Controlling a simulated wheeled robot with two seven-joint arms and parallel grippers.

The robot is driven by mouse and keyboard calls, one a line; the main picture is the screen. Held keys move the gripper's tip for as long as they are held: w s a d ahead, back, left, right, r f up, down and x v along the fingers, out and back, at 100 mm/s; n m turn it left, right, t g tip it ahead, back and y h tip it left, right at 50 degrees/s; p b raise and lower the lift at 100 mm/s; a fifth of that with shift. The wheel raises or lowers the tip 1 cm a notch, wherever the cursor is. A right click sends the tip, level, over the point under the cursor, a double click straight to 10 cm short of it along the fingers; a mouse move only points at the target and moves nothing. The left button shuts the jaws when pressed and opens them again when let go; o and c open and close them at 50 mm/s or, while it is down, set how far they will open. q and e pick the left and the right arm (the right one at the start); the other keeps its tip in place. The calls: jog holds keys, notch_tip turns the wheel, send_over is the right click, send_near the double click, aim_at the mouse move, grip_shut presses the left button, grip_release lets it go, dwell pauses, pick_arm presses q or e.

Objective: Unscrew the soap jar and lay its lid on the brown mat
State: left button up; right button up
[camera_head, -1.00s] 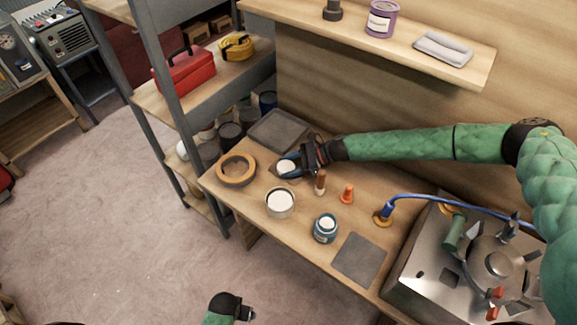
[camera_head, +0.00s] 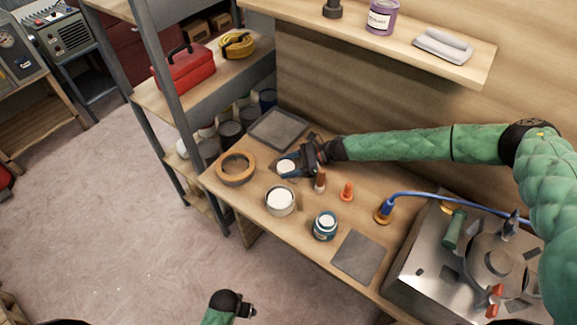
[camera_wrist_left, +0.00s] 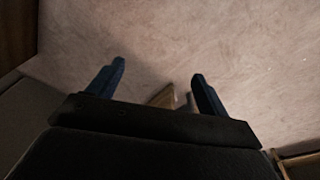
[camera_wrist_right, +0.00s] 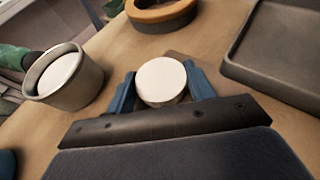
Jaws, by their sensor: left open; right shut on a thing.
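My right gripper (camera_head: 286,168) is shut on a white round lid (camera_wrist_right: 161,81) at the back left of the bench. A brown mat (camera_wrist_right: 180,57) shows partly behind the lid in the right wrist view. I cannot tell whether the lid touches it. An open pale grey jar (camera_head: 281,203) with white contents stands in front of the gripper. It also shows at left in the right wrist view (camera_wrist_right: 62,77). My left gripper (camera_wrist_left: 158,82) is open and empty over the floor, away from the bench.
An orange-brown ring (camera_head: 236,169) lies left of the gripper, and a dark tray (camera_head: 277,129) behind it. A teal jar with a white top (camera_head: 325,226), a grey mat (camera_head: 358,254), small orange cone (camera_head: 347,192) and steel stove (camera_head: 450,270) are to the right.

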jog(key=shift+f, duration=0.15)
jog(key=shift+s+f, duration=0.1)
jog(key=shift+f, duration=0.1)
jog(key=o, duration=1)
jog(key=shift+s+d, duration=0.1)
jog(key=shift+c, duration=0.2)
pick_arm(q)
jog(key=shift+w+d+r, duration=0.1)
jog(key=shift+w+r, duration=0.05)
jog(key=shift+r, duration=0.3)
jog(key=shift+w+d+r, duration=0.1)
jog(key=shift+r, duration=0.35)
jog(key=shift+w, duration=0.1)
